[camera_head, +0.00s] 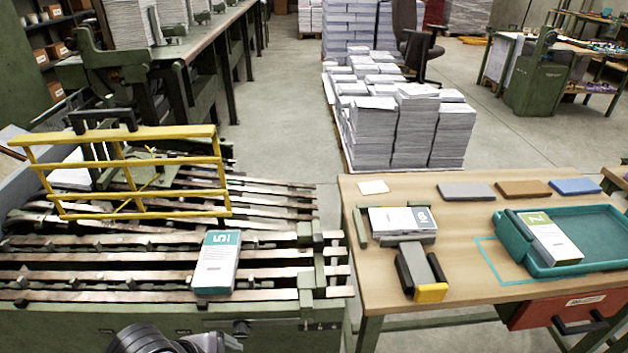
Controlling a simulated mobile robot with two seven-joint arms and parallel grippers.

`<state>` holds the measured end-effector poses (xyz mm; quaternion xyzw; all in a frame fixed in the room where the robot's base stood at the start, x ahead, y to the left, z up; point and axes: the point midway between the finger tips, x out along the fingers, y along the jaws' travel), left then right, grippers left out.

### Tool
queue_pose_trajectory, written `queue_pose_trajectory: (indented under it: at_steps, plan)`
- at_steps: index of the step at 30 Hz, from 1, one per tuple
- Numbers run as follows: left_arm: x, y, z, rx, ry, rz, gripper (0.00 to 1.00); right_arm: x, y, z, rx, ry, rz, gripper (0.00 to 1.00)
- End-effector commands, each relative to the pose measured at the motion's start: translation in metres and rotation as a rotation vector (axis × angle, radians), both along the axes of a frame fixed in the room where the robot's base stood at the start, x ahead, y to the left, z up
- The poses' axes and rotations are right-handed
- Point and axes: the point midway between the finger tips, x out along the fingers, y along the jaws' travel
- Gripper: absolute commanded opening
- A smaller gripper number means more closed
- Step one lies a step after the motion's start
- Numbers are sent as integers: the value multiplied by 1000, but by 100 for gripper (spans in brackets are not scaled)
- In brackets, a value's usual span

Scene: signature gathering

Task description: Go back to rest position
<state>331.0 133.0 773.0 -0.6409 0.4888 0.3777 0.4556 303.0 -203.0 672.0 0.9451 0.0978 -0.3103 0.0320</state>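A dark, rounded part of my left arm shows at the bottom edge, in front of the green machine. My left gripper (208,343) seems to be at its right end, cut off by the frame, so its fingers cannot be made out. My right gripper is not in view. A white and teal booklet marked 5 (216,262) lies across the machine's metal rails, apart from my arm. A booklet marked 8 (395,221) lies on a small stand on the wooden table. A booklet marked 2 (549,239) rests tilted in the teal tray (607,262).
The gathering machine (100,325) fills the left, with a yellow guard frame (130,190) over its rails. The wooden table (460,290) at right holds grey, brown and blue blocks and a black holder with a yellow end (431,292). Paper stacks (395,125) stand behind; floor between is clear.

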Motion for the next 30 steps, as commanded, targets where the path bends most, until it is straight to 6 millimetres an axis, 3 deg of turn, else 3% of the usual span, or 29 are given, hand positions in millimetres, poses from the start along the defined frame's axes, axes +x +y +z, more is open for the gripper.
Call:
queue_pose_trajectory:
  at_steps: [6,15,30]
  plan:
    - [-39,33,-7,-102,96,589,100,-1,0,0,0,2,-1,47]
    - [-96,99,-10,-129,147,1290,100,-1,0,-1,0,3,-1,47]
    - [-38,78,-50,-450,-122,1202,100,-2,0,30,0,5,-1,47]
